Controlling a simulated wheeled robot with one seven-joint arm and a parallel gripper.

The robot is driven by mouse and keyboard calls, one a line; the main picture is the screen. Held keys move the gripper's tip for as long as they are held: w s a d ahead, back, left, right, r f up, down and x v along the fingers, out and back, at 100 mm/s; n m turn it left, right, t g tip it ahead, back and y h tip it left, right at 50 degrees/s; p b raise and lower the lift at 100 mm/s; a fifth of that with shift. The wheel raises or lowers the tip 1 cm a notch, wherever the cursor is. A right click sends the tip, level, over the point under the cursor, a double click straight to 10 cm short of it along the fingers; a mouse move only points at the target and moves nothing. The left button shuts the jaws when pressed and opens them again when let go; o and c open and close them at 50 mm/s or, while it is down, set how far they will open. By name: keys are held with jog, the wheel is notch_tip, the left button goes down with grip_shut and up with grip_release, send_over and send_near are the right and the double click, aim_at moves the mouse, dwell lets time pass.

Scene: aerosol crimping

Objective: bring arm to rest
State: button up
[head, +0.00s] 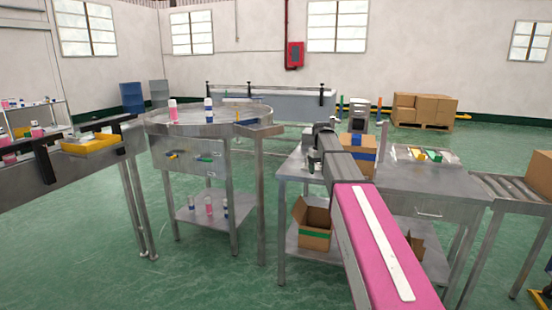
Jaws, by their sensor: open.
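My arm reaches up from the bottom right of the head view. It has a pink link with a white strip and a dark grey wrist section, which ends over the left part of the steel workbench (425,181). I cannot make out the jaws of my gripper; they appear hidden behind the wrist. I see nothing carried at the arm's end. A round steel table (156,125) to the left bears a pink-and-white can (173,110) and a blue-and-white can (208,111), both upright and apart from my arm.
Behind my wrist, a cardboard box (364,146) stands on the workbench, with a tray of coloured items (425,156) to its right. An open box (311,226) is on the lower shelf. A conveyor (62,175) runs at left and a roller conveyor (513,190) at right.

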jog(key=s+f+m, duration=0.3)
jog(key=s+f, duration=2.5)
jog(key=s, duration=0.4)
jog(key=shift+a+m, duration=0.2)
jog(key=shift+m, duration=0.1)
jog(key=shift+s, duration=0.1)
